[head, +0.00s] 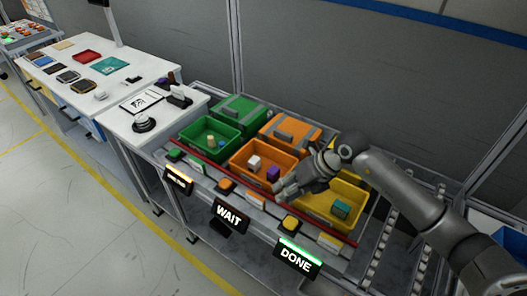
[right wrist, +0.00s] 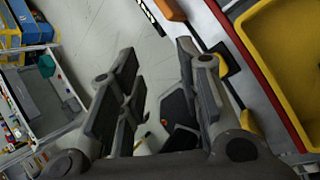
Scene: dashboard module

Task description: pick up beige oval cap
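I cannot make out a beige oval cap for certain. A small beige piece (head: 210,139) stands in the green bin at the left of the bin row, and a flat beige piece (head: 64,45) lies at the far end of the white table; both are too small to tell their shape. My right gripper (head: 283,187) hangs over the front of the row, between the orange and yellow bins. In the right wrist view my right gripper (right wrist: 158,95) has its fingers apart with nothing between them. My left gripper is out of view.
The green bin (head: 188,131), orange bin (head: 236,160) and yellow bin (head: 312,205) hold small blocks. Lidded bins stand behind. A red rail (head: 215,172) and lit signs such as DONE (head: 296,260) line the front. The white table (head: 112,92) holds several flat parts. Floor at front left is clear.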

